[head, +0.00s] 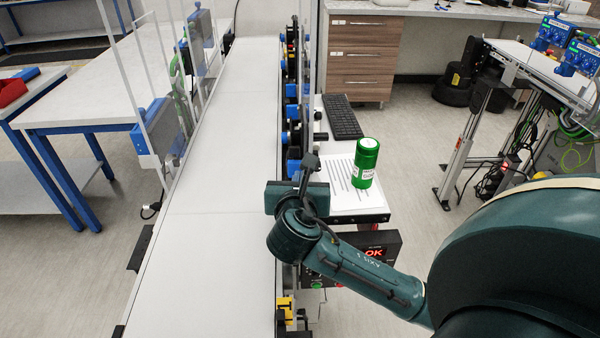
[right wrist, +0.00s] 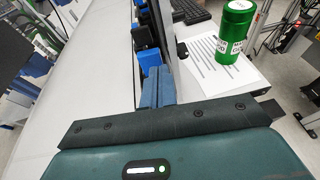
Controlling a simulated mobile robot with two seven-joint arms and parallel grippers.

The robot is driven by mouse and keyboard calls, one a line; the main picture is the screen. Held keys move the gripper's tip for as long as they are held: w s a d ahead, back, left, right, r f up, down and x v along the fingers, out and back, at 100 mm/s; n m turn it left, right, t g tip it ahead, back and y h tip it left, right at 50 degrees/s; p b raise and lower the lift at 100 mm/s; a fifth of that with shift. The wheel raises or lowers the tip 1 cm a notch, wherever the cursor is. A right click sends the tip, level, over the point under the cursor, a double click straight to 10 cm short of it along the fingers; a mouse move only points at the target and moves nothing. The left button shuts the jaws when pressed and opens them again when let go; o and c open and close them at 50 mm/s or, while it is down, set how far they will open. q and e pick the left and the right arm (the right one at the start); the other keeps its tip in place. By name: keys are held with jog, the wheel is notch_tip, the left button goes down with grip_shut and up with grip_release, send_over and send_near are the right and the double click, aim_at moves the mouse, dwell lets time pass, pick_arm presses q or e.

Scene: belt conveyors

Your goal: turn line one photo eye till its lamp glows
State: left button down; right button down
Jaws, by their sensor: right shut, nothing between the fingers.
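My right gripper (head: 309,165) is over the right edge of the white conveyor belt (head: 225,130). Its fingers are shut and empty; they also show in the right wrist view (right wrist: 157,87), pointing at the belt's side rail. Several blue and black sensor-like units (head: 292,136) sit along that rail, just beyond the fingers. A blue unit (right wrist: 150,57) is close to the fingertips in the right wrist view. I cannot tell which unit is the line one photo eye, nor see a glowing lamp on one. Whether the fingers touch anything is unclear. My left gripper is out of view.
A side shelf right of the belt holds a green canister (head: 366,163), a printed sheet (head: 340,186) and a black keyboard (head: 342,116). A box with a red OK display (head: 375,252) sits below. Clear upright panels (head: 160,60) line the belt's left side.

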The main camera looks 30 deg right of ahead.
jog(key=shift+w+d, duration=0.45)
jog(key=shift+w, duration=0.2)
